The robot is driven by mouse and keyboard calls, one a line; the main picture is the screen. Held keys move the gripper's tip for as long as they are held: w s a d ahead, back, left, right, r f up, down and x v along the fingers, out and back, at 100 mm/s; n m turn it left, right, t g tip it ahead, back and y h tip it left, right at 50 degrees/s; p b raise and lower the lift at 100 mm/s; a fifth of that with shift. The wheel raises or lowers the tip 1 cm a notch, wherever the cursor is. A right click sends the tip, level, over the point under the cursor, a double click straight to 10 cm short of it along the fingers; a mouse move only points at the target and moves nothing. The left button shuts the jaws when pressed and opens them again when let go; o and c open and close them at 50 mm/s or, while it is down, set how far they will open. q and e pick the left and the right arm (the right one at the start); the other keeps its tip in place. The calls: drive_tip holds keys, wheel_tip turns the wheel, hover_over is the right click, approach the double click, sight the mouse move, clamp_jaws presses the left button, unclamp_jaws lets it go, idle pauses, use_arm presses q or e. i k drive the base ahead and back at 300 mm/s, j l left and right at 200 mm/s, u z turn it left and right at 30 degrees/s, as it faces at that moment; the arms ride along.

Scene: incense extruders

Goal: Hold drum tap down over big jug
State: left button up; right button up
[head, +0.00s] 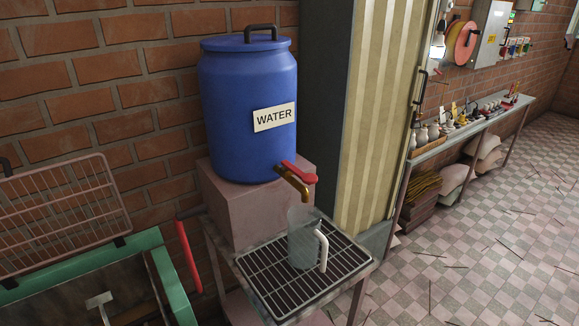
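A blue drum (248,100) labelled WATER stands on a pinkish block (228,205) near the brick wall. Its brass tap (291,181) sticks out low on the front right, with a red lever (299,172) on top. A big translucent grey jug (303,240) with a white handle (322,250) stands upright on a metal grate (262,281). The tap's spout is just above the jug's mouth. I cannot tell whether water runs or how full the jug is. Neither of my grippers shows in the head view.
A green-edged basin (160,272) with a raised wire rack (62,212) stands at the left, with a red handle (188,257) between it and the grate. A bench (470,130) with small items runs along the right wall. The tiled floor (490,230) is open, with scattered sticks.

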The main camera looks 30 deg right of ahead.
sight(309, 179)
drive_tip(key=i+l+u, duration=0.1)
drive_tip(key=l+u, duration=0.25)
drive_tip(key=l, duration=1.15)
drive_tip(key=k+l+u, duration=0.1)
drive_tip(key=l+u, duration=0.25)
drive_tip(key=l, duration=1.1)
